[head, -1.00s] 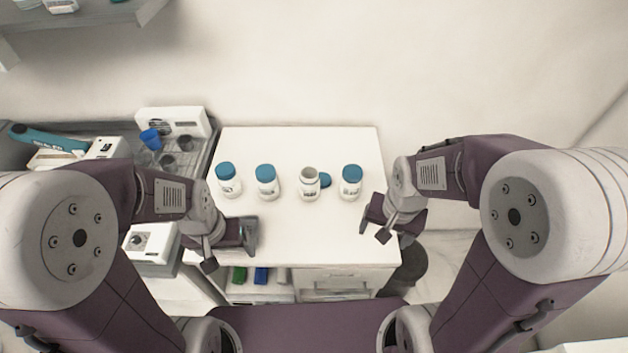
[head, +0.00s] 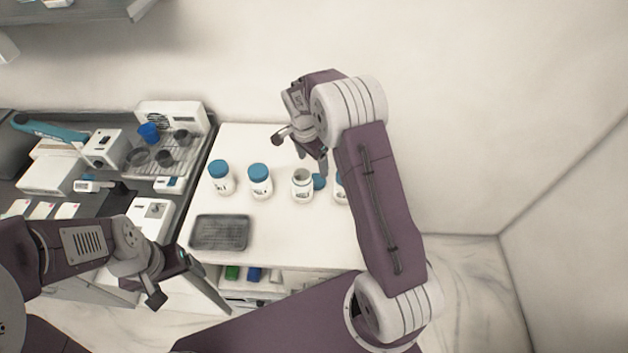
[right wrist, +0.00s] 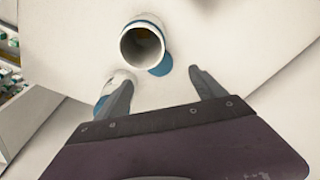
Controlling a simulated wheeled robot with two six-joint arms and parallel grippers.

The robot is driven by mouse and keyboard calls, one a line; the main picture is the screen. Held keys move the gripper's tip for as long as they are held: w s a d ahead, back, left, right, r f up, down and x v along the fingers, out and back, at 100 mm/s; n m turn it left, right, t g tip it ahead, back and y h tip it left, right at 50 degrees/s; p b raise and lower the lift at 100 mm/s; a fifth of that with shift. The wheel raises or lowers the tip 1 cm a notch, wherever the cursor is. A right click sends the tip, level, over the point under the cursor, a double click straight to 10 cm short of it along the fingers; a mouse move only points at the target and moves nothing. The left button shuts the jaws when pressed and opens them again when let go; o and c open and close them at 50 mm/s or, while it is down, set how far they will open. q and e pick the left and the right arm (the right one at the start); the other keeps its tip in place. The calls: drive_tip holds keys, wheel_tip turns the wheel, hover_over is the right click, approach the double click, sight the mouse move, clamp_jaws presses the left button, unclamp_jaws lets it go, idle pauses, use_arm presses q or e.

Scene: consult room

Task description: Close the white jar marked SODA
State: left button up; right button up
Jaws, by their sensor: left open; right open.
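An uncapped white jar (head: 302,188) stands upright on the white table; its label is too small to read. Its open mouth also shows in the right wrist view (right wrist: 142,46). A blue lid (head: 319,182) lies on the table against the jar's right side in the head view, and partly shows beside the jar in the right wrist view (right wrist: 161,66). My right gripper (head: 311,156) is open and empty, above the table behind the jar and lid. In its wrist view the lid lies just beyond the fingertips (right wrist: 160,77). My left gripper (head: 182,262) is open and empty at the table's front left.
Two blue-capped jars (head: 221,181) (head: 260,184) stand to the left. Another blue-capped jar (head: 340,190) is mostly hidden by my right arm. A dark tray (head: 219,247) lies at the front left. A side counter with devices and cups (head: 150,134) is further left.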

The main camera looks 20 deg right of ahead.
sight(317, 180)
drive_tip(key=shift+w+d+f+p, duration=0.1)
drive_tip(key=shift+d+f+p, duration=0.15)
drive_tip(key=shift+f, duration=0.75)
drive_tip(key=shift+w+d+f+p, duration=0.1)
drive_tip(key=shift+f+p, duration=0.2)
drive_tip(key=shift+f, duration=0.65)
drive_tip(key=shift+s+f, duration=0.1)
drive_tip(key=shift+f, duration=0.05)
drive_tip(key=f+p, duration=0.1)
drive_tip(key=f, duration=0.1)
drive_tip(key=f+p, duration=0.1)
drive_tip(key=f, duration=0.1)
drive_tip(key=shift+d, duration=0.4)
drive_tip(key=shift+f, duration=0.4)
